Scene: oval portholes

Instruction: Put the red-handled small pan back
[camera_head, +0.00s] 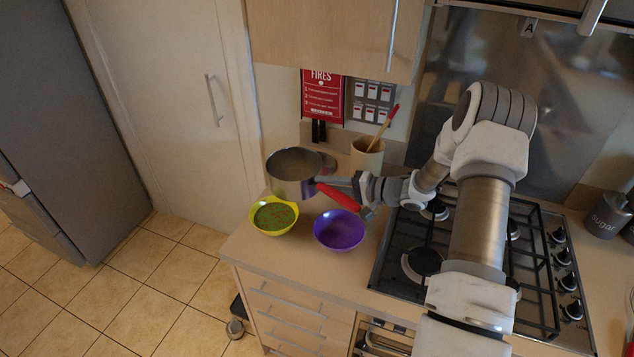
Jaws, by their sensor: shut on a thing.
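The small pan (293,187) is steel with a red handle (338,196). It is over the left end of the counter, behind the yellow bowl, and seems to be held above the surface; its exact height I cannot tell. My gripper (331,183) reaches in from the right and is shut on the pan, close to where the red handle meets it. The fingertips are small and partly hidden by the handle. A yellow bowl (259,228) with green food stands in front of the pan. A purple bowl (339,241) stands to its right.
A gas hob (402,266) with black grates lies right, under my arm. A sugar canister (605,215) is far right. The counter (287,253) is bare in front of the bowls. A cupboard hangs above.

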